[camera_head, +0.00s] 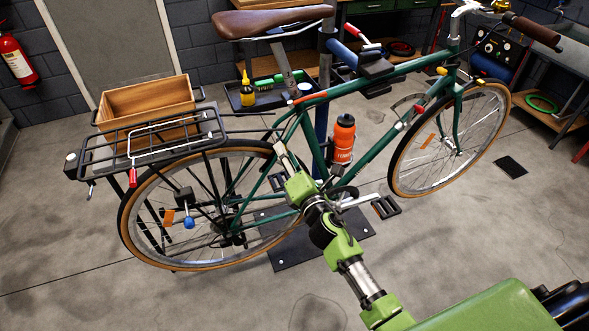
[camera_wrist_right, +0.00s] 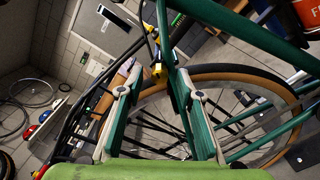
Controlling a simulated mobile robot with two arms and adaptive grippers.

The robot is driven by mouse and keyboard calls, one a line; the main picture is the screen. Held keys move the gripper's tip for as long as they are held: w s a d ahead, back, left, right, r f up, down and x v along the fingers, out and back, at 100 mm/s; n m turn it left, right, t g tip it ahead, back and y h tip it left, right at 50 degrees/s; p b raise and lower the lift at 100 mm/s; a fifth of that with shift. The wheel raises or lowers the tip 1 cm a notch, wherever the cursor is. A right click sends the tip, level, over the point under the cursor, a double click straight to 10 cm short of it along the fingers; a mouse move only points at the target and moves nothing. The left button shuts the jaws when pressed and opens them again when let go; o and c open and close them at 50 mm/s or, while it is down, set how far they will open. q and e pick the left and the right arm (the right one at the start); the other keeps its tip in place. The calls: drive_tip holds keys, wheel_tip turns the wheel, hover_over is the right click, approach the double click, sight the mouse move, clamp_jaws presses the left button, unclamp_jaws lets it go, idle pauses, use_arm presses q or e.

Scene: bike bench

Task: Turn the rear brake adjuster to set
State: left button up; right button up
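The green bike (camera_head: 372,76) stands upright with its rear wheel (camera_head: 127,222) at the left. My right gripper (camera_head: 283,155) is at the upper part of the rear wheel, by the seat stays. In the right wrist view my right gripper (camera_wrist_right: 158,95) has its two fingers spread wide, with nothing held between them. A small yellow fitting (camera_wrist_right: 157,70), possibly the rear brake adjuster, is beyond the fingertips beside a green frame tube. I cannot make out this fitting in the head view. My left gripper is not in view.
A rear rack (camera_head: 92,158) with a wooden crate (camera_head: 146,99) lies left of my right gripper. An orange bottle (camera_head: 344,140) and the crank with pedals (camera_head: 386,206) are to its right. A blue knob (camera_head: 188,223) sits by the rear wheel. The front floor is clear.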

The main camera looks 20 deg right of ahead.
drive_tip(key=s, duration=1.1)
drive_tip(key=shift+d, duration=0.2)
